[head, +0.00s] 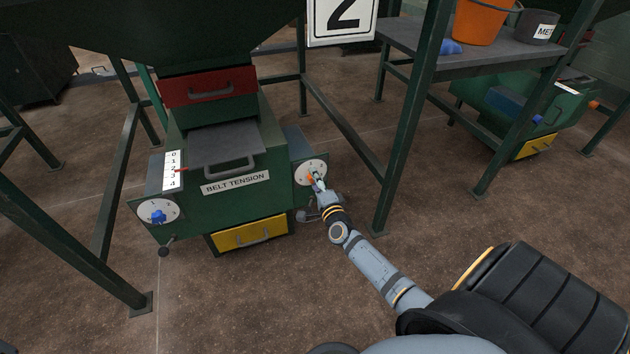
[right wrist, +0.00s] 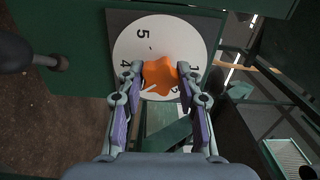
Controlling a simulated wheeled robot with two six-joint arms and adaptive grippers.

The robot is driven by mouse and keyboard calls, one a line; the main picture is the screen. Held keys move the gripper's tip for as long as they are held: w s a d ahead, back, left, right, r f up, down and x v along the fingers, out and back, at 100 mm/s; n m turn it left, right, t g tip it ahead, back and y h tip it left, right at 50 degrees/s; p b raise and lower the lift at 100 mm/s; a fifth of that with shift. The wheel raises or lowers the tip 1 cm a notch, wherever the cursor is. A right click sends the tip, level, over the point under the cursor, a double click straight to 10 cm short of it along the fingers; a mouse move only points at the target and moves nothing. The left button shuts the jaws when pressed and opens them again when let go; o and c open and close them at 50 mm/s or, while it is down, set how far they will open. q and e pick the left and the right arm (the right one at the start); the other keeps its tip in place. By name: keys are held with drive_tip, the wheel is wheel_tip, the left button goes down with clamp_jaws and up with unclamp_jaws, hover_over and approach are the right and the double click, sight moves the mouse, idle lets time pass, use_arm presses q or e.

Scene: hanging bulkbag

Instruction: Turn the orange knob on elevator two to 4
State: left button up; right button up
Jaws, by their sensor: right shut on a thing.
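Elevator two is the green machine (head: 245,165) under the sign with a 2 (head: 341,18). Its white dial (head: 303,165) is on the front right and bears the orange knob (head: 310,180). My right gripper (head: 317,183) reaches the dial from the lower right. In the right wrist view its two fingers are shut on the sides of the orange knob (right wrist: 160,76). My left gripper is out of view.
A blue knob (head: 158,216) sits on another dial at the machine's left. A 0 to 4 scale (head: 172,170) stands above it. Green frame legs (head: 412,120) rise close to my right arm. A shelf holds an orange bucket (head: 480,20).

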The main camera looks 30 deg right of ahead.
drive_tip(key=shift+f+m+b, duration=0.1)
drive_tip(key=shift+m+b, duration=0.55)
drive_tip(key=shift+m, duration=3.35)
drive_tip(key=o, duration=1.1)
drive_tip(key=shift+o, duration=0.2)
drive_tip(key=v, duration=1.2)
